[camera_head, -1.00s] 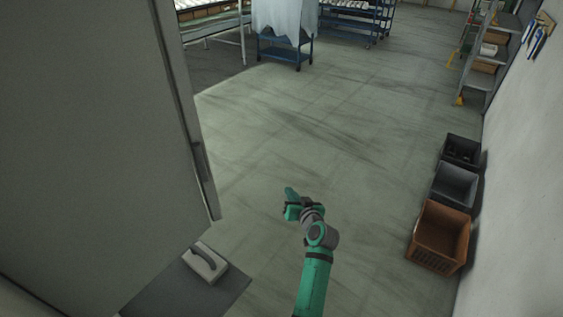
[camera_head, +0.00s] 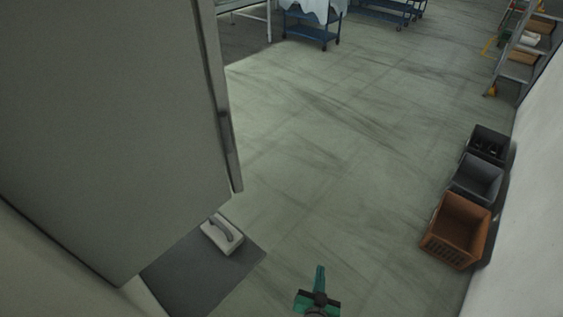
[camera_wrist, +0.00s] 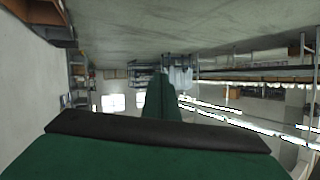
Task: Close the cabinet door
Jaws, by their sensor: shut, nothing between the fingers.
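The cabinet door (camera_head: 110,120) is a large grey panel filling the left of the head view, standing open, with its edge and a handle strip (camera_head: 224,130) facing the open floor. My gripper (camera_head: 320,275) is low in the middle of the head view, to the right of the door and apart from it. Its green fingers are together and hold nothing. The shut fingers (camera_wrist: 162,100) also show in the wrist view, pointing into the room. The door does not clearly show in the wrist view.
A white block with a handle (camera_head: 221,236) lies on a dark mat (camera_head: 195,270) by the door's lower edge. An orange crate (camera_head: 456,232), a grey bin (camera_head: 477,177) and a black bin (camera_head: 487,143) line the right wall. A blue cart (camera_head: 311,30) stands far back. The middle floor is clear.

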